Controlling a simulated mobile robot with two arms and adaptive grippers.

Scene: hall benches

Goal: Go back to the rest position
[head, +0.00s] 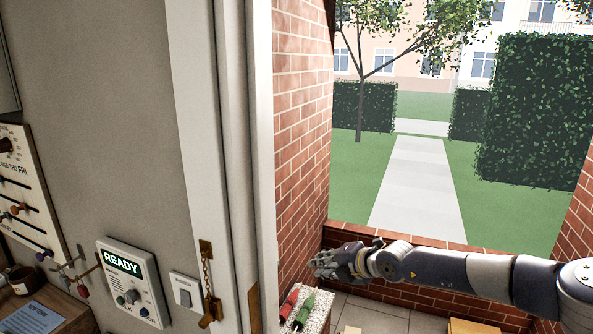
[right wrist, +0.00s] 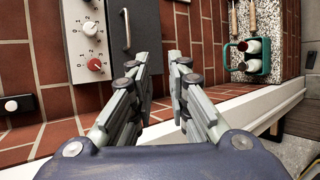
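My right gripper (head: 322,263) reaches in from the right in the head view, pointing left in front of the brick wall. It also shows in the right wrist view (right wrist: 162,66), where its two fingers stand apart with nothing between them. It holds nothing and touches nothing that I can see. My left gripper is not in view.
A grey panel reading READY (head: 132,282) and a light switch (head: 187,292) are on the left wall by the door frame (head: 215,130). Red and green-handled things lie on a speckled slab (head: 318,318). The right wrist view shows a red knob (right wrist: 94,65) and a green bottle carrier (right wrist: 262,68).

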